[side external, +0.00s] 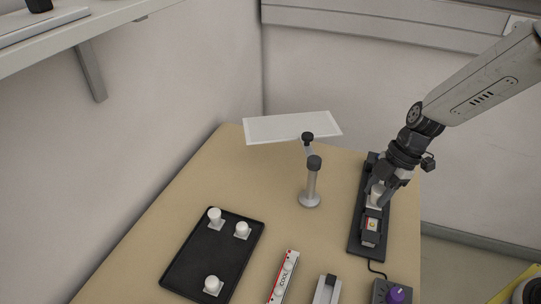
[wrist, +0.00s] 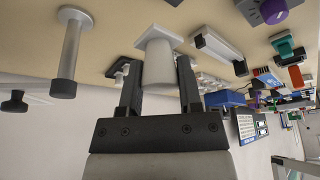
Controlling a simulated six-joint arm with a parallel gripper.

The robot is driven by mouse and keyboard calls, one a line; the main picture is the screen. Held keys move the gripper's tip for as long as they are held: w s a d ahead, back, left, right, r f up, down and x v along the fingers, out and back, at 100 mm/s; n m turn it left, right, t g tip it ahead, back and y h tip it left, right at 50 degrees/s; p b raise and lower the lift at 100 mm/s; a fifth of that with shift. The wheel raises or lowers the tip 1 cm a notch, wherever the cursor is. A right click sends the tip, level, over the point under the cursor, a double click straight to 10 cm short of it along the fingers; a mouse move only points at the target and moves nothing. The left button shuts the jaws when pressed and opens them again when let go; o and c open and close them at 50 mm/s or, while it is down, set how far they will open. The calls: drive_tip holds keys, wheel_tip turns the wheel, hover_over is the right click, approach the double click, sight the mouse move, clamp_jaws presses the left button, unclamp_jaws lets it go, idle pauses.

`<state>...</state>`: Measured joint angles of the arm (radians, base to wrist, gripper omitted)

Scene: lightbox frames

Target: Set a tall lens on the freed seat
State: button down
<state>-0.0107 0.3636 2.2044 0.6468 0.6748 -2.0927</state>
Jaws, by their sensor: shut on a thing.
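My gripper (side external: 380,190) is shut on a white cylindrical lens with a square white base plate; the lens (wrist: 158,62) shows between the two dark fingers in the wrist view. In the side view the held lens (side external: 376,194) is over the far part of the black rail (side external: 355,238), partly hidden by the fingers. I cannot tell whether its plate touches the rail. A block with a coloured label (side external: 372,225) sits on the rail in front of it. The seat under the lens is hidden.
A black tray (side external: 185,262) at the left holds three white lenses. A post lamp (side external: 311,185) with a white panel (side external: 290,127) behind it stands mid-table. A red-and-white box (side external: 284,277), a white block (side external: 327,290) and a purple-knob box (side external: 393,293) lie in front.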

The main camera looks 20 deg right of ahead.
drive_tip(key=shift+s+d, duration=0.2)
drive_tip(key=shift+d, duration=0.7)
drive_tip(key=shift+f, duration=0.1)
drive_tip(key=shift+f, duration=3.95)
drive_tip(key=shift+f, duration=0.15)
drive_tip(key=shift+c, duration=1.4)
unclamp_jaws()
drive_tip(key=v, duration=1.2)
